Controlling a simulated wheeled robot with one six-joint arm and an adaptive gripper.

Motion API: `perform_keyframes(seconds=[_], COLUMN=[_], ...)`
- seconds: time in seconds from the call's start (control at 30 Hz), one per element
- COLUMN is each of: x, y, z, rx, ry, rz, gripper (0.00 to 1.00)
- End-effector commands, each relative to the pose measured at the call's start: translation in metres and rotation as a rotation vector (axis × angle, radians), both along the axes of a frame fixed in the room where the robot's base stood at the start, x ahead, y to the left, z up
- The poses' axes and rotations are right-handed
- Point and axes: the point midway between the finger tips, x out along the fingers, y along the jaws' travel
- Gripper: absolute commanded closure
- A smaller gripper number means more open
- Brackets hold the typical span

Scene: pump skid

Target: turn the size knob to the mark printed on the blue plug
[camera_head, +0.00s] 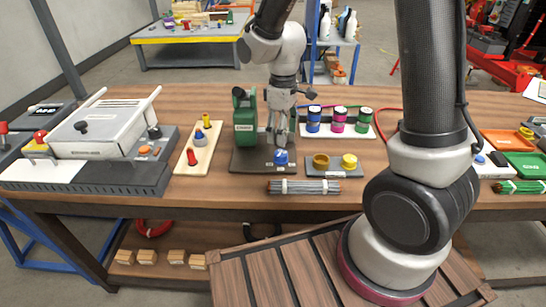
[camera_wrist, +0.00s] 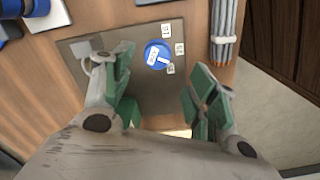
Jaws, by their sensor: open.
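The blue size knob (camera_head: 281,157) sits at the front of the dark base plate (camera_head: 240,164) of a green machine (camera_head: 244,122). In the wrist view the knob (camera_wrist: 157,54) shows from above, with a white pointer and several small white labels beside it; their print is too small to read. The blue plug (camera_head: 200,136) stands on a pale wooden board between a red and a yellow plug; no mark on it is legible. My gripper (camera_wrist: 156,74) is open, its green-padded fingers apart, pointing down above the knob. It also shows in the head view (camera_head: 280,138).
A grey cable bundle (camera_head: 304,187) lies in front of the base plate. A large white-lidded box (camera_head: 100,130) is at left.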

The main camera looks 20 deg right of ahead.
Motion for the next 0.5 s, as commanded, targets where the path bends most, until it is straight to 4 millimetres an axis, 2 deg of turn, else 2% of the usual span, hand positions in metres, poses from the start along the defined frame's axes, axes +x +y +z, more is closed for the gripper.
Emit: perform_keyframes(seconds=[0.13, 0.23, 0.5], x=[0.003, 0.003, 0.002], y=[0.001, 0.001, 0.0], z=[-0.002, -0.012, -0.057], rx=[0.005, 0.005, 0.004], ry=[-0.014, -0.01, -0.009], rz=[0.042, 0.049, 0.047], gripper=[0.42, 0.42, 0.42])
